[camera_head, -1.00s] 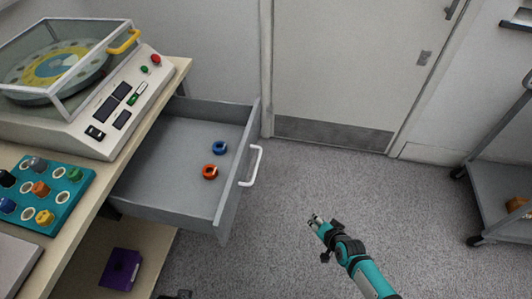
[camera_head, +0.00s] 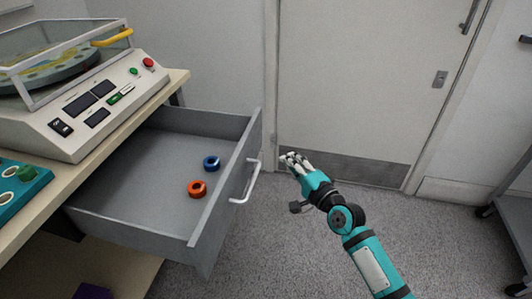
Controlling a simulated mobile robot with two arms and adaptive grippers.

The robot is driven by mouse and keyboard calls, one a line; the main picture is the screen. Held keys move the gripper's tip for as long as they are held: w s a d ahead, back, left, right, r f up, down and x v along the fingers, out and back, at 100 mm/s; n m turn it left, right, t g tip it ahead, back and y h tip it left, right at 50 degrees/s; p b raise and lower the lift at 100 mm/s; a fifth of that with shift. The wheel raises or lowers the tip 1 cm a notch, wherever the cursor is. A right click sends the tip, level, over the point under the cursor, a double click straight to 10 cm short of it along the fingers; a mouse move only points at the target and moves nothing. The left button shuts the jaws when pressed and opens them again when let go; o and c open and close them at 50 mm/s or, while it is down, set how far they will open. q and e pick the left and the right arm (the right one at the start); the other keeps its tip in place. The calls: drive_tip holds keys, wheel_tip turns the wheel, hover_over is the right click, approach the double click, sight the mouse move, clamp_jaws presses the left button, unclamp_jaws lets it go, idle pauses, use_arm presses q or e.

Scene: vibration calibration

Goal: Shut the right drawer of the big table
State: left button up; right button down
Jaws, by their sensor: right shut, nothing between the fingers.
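The right drawer (camera_head: 140,225) of the big table (camera_head: 178,82) is pulled far out. Its front panel faces right and carries a white bar handle (camera_head: 254,182). Inside the drawer lie a blue ring (camera_head: 211,163) and an orange ring (camera_head: 197,189). My right gripper (camera_head: 287,158) is shut and empty, to the right of the drawer front and slightly above the handle in the picture, apart from it. My left gripper is not in view.
On the table stand a machine with a clear lid (camera_head: 95,105) and a teal rack (camera_head: 22,188), cut off at the left. A door (camera_head: 360,80) is behind. A grey cart (camera_head: 515,205) stands at the right edge. The carpet floor (camera_head: 300,255) right of the drawer is clear.

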sight(257, 140)
drive_tip(key=shift+w+a+f+b, duration=0.1)
drive_tip(key=shift+w+a+b, duration=0.45)
drive_tip(key=shift+w+a, duration=2.5)
drive_tip(key=shift+s+a, duration=0.1)
